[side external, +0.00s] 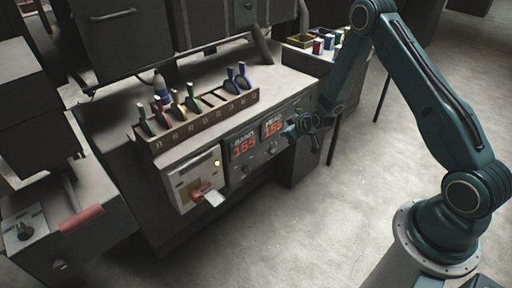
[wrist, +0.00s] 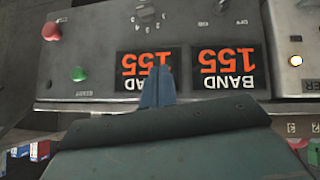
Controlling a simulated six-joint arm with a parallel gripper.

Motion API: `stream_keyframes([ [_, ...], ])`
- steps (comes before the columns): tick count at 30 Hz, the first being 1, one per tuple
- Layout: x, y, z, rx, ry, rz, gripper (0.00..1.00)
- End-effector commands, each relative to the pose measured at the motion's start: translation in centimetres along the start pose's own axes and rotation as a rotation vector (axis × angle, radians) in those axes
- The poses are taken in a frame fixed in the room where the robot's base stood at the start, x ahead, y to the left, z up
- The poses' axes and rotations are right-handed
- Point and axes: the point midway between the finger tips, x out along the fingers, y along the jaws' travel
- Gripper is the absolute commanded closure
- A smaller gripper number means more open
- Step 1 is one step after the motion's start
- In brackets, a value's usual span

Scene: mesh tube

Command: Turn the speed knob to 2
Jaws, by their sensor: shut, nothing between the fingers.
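The control panel front (wrist: 100,40) shows upside down in the wrist view. A round knob (wrist: 147,13) with marks around it sits at the top edge; its number setting is too small to read. A second knob (wrist: 223,5) is cut off by the top edge to its right. No speed label is legible, so I cannot tell for certain which knob is the speed knob. My gripper (wrist: 158,72) is shut and empty, its fingertips in front of the left red display and apart from the knobs. In the side view my gripper (side external: 299,128) is at the panel's right part.
Two displays read 155; one is labelled BAND (wrist: 229,70). A red button (wrist: 52,31) and a green button (wrist: 79,74) sit left of the knobs. A rack (side external: 200,123) of coloured-handled tools stands above the panel. The floor in front is clear.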

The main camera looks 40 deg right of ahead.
Motion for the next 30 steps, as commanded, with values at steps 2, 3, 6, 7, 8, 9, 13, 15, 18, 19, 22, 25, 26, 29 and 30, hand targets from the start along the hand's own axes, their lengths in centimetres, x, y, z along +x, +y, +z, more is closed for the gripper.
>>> stream_keyframes([
  [2, 0.9, 0.1, 1.3, 0.002, 0.001, 0.007, 1.00],
  [3, 1.2, 0.2, 1.6, 0.002, 0.003, 0.010, 1.00],
  [6, 1.7, 0.3, 2.2, 0.001, 0.008, 0.016, 1.00],
  [7, 1.8, 0.3, 2.3, 0.001, 0.009, 0.017, 1.00],
  [8, 1.8, 0.3, 2.3, 0.001, 0.010, 0.017, 1.00],
  [9, 1.8, 0.3, 2.4, 0.001, 0.011, 0.018, 1.00],
  [13, 1.9, 0.3, 2.4, 0.001, 0.011, 0.018, 1.00],
  [15, 1.9, 0.3, 2.4, 0.001, 0.011, 0.018, 1.00],
  [18, 2.2, 0.3, 2.4, 0.001, 0.010, 0.017, 1.00],
  [19, 2.3, 0.3, 2.4, 0.001, 0.010, 0.017, 1.00],
  [22, 2.9, 0.3, 2.4, 0.001, 0.011, 0.017, 1.00],
  [25, 3.8, 0.3, 2.4, 0.002, 0.011, 0.017, 1.00],
  [26, 4.0, 0.3, 2.4, 0.002, 0.010, 0.017, 1.00],
  [29, 5.1, 0.3, 2.4, 0.002, 0.010, 0.017, 1.00],
  [30, 5.5, 0.3, 2.4, 0.002, 0.010, 0.017, 1.00],
])
